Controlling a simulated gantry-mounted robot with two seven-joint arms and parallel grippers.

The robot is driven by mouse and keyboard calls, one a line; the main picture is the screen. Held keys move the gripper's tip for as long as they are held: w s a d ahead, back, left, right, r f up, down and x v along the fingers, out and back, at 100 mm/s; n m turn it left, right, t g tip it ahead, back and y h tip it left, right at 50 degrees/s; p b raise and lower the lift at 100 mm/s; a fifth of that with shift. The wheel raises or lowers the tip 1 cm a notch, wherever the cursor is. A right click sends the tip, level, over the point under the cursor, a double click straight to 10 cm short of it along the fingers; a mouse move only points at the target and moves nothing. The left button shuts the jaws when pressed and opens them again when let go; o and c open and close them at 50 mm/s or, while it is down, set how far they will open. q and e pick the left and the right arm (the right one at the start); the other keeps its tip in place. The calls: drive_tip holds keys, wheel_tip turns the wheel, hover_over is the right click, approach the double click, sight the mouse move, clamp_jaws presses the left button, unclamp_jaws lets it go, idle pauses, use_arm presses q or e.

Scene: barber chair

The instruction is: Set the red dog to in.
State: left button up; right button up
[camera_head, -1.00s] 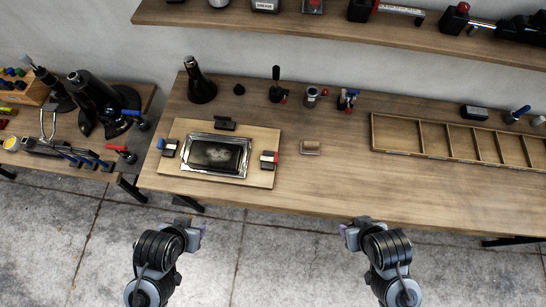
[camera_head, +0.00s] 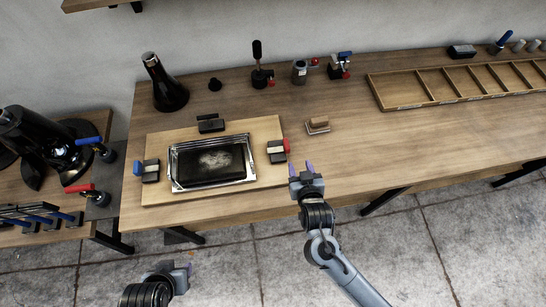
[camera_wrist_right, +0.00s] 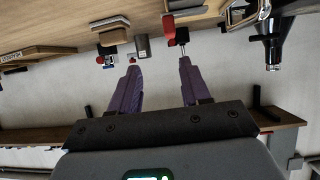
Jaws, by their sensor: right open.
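The red dog (camera_head: 278,151), a dark block with a red end, sits on the wooden board at the right side of the metal tray (camera_head: 174,180). It appears near the tray's rim; I cannot tell whether it touches. In the right wrist view its red part (camera_wrist_right: 169,27) shows at the top, beyond the fingertips.
A blue dog (camera_head: 148,171) is left of the tray and a black dog (camera_head: 211,123) behind it. A small wooden block (camera_head: 317,125) lies right of the board (camera_head: 265,127). A dark bottle (camera_head: 165,88) and toggle clamps stand behind. The front right bench is clear.

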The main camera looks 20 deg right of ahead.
sight(287, 148)
drive_tip(key=shift+t, duration=0.4)
drive_tip(key=w+f+b, duration=0.1)
drive_tip(key=w+a+f+b, duration=0.1)
drive_tip(key=f+b, duration=0.1)
drive_tip(key=shift+w+a, duration=0.15)
drive_tip(key=shift+w, duration=0.1)
drive_tip(key=shift+w+b, duration=0.15)
drive_tip(key=shift+b, duration=0.2)
use_arm(q)
wheel_tip(287, 148, down, 7)
drive_tip(key=b, duration=0.1)
use_arm(e)
drive_tip(key=x, duration=1)
drive_tip(key=shift+w, duration=0.4)
use_arm(q)
drive_tip(key=shift+d, duration=0.15)
use_arm(e)
drive_tip(key=c, duration=0.5)
clamp_jaws()
